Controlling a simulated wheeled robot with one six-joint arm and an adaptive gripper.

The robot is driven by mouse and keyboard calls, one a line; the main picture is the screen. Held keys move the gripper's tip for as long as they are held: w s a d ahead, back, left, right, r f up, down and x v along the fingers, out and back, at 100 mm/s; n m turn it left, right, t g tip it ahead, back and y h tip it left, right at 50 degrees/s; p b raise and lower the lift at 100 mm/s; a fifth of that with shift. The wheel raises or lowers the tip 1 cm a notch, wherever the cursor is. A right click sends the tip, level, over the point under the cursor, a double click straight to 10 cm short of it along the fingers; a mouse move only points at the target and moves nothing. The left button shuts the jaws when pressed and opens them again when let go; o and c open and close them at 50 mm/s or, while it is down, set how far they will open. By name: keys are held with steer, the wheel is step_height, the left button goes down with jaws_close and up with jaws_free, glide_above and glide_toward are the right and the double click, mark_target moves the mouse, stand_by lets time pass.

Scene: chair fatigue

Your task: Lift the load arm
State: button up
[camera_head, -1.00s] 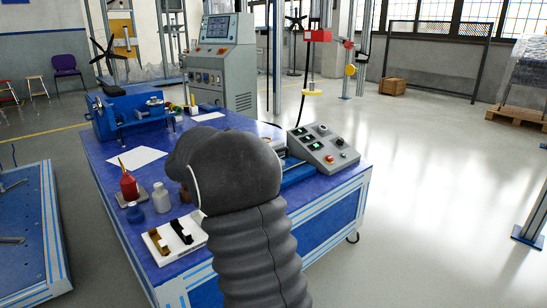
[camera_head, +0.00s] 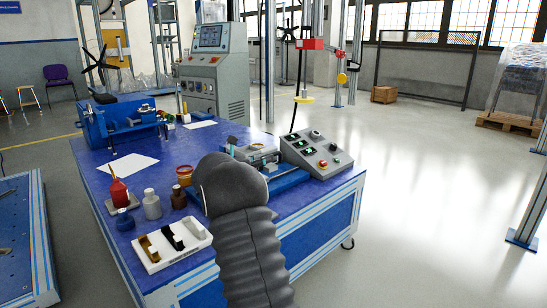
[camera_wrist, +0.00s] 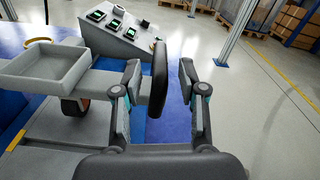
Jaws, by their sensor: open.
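In the wrist view the grey load arm (camera_wrist: 101,83) comes in from the left, with a square open pan (camera_wrist: 45,68) on it and a dark-rimmed wheel (camera_wrist: 74,106) below. A dark upright pad (camera_wrist: 158,78), seemingly the load arm's end handle, stands between the fingertips of my gripper (camera_wrist: 160,84). My gripper is open, with gaps on both sides of the pad. In the head view the tester (camera_head: 262,154) is partly seen on the blue bench (camera_head: 235,135). My dark arm hides the rest and my gripper there.
A control box (camera_head: 316,153) with lit displays stands beside the tester. Bottles, including a red one (camera_head: 119,191) and a grey one (camera_head: 152,205), and a white tray (camera_head: 153,262) are on the left of the bench. Open floor lies to the right.

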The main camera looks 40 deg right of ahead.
steer(key=shift+w+d, duration=0.2)
steer(key=shift+d, duration=2.3)
jaws_close()
